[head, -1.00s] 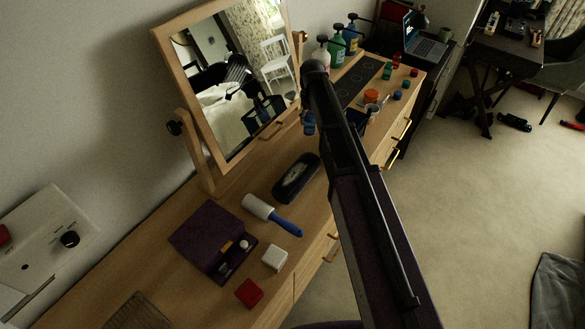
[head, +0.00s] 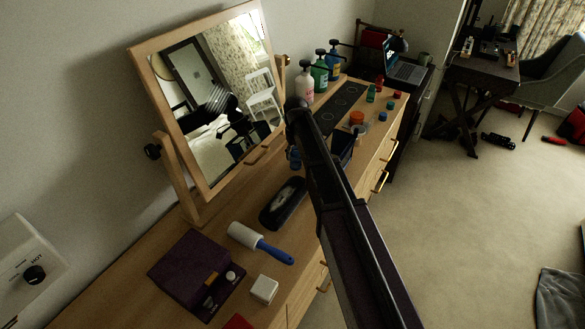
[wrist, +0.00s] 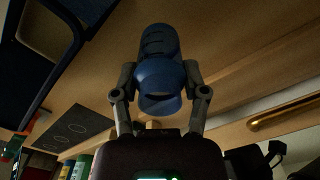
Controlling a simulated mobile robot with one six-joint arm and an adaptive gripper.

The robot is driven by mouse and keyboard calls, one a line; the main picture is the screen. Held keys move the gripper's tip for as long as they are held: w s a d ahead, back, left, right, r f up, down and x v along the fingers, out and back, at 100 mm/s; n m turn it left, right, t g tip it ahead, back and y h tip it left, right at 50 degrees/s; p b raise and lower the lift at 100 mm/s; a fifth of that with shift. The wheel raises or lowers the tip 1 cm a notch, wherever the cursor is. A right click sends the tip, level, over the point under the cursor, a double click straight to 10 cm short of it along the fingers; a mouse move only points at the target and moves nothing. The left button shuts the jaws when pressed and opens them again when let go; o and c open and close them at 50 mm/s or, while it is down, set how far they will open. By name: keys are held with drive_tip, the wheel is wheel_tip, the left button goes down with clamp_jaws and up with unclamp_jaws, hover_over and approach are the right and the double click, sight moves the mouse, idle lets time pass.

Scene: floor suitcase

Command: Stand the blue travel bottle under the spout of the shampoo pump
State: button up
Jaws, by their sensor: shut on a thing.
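My gripper (wrist: 160,90) is shut on the blue travel bottle (wrist: 158,45), one finger on each side, in the wrist view. In the head view a little of the blue bottle (head: 294,158) shows left of my arm, which hides most of it and the gripper. I cannot read which is shampoo. A dark mat with rings (head: 341,106) lies before them, and also shows in the wrist view (wrist: 75,131). The bottle is apart from the pumps.
A tilting mirror (head: 195,188) stands left of my arm. A black case (head: 283,203), lint roller (head: 260,243), purple box (head: 190,265) and white block (head: 264,289) lie nearer. A dark open container (head: 343,146) and an orange-lidded jar (head: 356,118) stand right of my arm.

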sight(296, 163)
drive_tip(key=shift+f, duration=0.25)
drive_tip(key=shift+f+b, duration=1.9)
drive_tip(key=shift+b, duration=0.05)
drive_tip(key=shift+f, duration=0.2)
drive_tip(key=o, duration=0.9)
drive_tip(key=shift+r, duration=0.1)
drive_tip(key=shift+r, duration=0.1)
wheel_tip(296, 163, up, 12)
drive_tip(key=p, duration=1.2)
